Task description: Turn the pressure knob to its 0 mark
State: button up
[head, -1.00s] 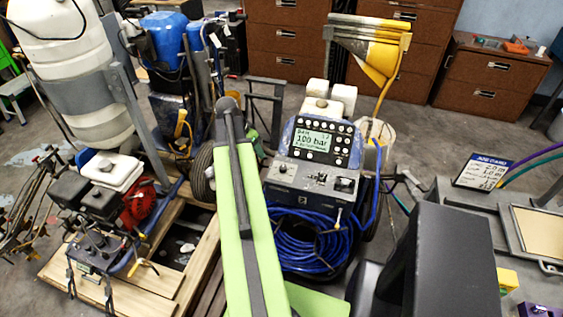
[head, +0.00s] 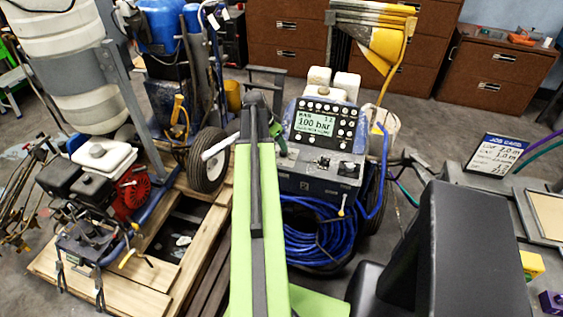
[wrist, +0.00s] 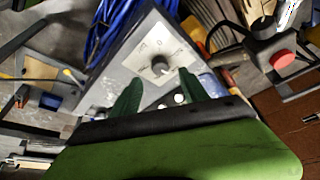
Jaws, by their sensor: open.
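The line striper's control box (head: 318,183) stands in the middle of the head view, below a screen (head: 317,120) reading 100 bar. Small knobs sit on its top face. In the wrist view, a round grey knob (wrist: 159,66) sits on a pale marked dial plate (wrist: 146,51) on a grey box face. A 0-like mark shows near the plate's far edge; the knob's exact pointing is too small to tell. My gripper (wrist: 160,79) is open, its two green fingers on either side of and short of the knob in the picture. Contact is not visible. The head view does not show the fingers clearly.
A blue hose coil (head: 318,240) hangs below the control box. A wheeled machine with a red engine part (head: 131,187) stands left on a wooden pallet (head: 105,270). A job card (head: 494,155) stands at right. Brown cabinets (head: 500,70) line the back.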

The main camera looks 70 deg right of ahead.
jog(key=b+x, duration=0.4)
jog(key=x, duration=0.2)
jog(key=shift+f, duration=0.15)
